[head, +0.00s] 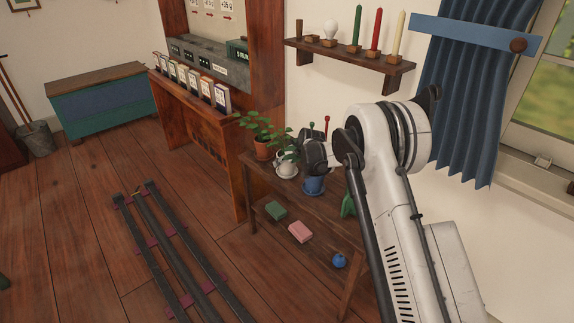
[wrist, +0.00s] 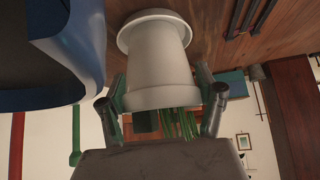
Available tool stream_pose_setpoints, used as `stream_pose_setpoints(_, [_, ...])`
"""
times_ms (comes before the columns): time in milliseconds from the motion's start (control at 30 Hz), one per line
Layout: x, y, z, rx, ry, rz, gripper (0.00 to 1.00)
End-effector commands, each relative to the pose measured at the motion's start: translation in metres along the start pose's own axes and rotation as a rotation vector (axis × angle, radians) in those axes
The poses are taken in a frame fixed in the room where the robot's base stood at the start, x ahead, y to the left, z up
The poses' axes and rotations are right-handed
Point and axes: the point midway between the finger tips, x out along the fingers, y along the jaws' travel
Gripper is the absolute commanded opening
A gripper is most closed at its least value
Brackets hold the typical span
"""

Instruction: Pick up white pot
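The white pot (head: 285,168) holds a leafy plant and stands on a white saucer on the wooden table in the head view. In the wrist view, which is upside down, the white pot (wrist: 155,65) fills the middle, with its saucer (wrist: 135,30) above it and green stems (wrist: 178,124) below. My gripper (head: 304,160) is beside the pot in the head view. In the wrist view the two fingers of my gripper (wrist: 160,95) stand on either side of the pot near its rim, with their green pads very close to it. Whether both pads touch is unclear.
A blue pot (head: 313,185) stands close beside, and it looms at the left of the wrist view (wrist: 65,45). A terracotta pot (head: 262,150) is on the other side. A green block (head: 275,210), a pink block (head: 300,231) and a blue ball (head: 339,261) are lower down.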

Motion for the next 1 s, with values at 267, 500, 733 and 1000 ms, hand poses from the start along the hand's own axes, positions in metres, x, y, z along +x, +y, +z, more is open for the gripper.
stream_pose_setpoints(267, [0.0,0.0,0.0,0.0,0.0,0.0,0.13])
stream_pose_setpoints(500, [-0.001,0.0,-0.001,0.001,0.001,0.0,0.11])
stream_pose_setpoints(733, [-0.011,0.0,-0.01,0.0,0.001,0.0,0.11])
stream_pose_setpoints(1000, [-0.029,-0.011,-0.024,-0.001,0.001,-0.002,0.11])
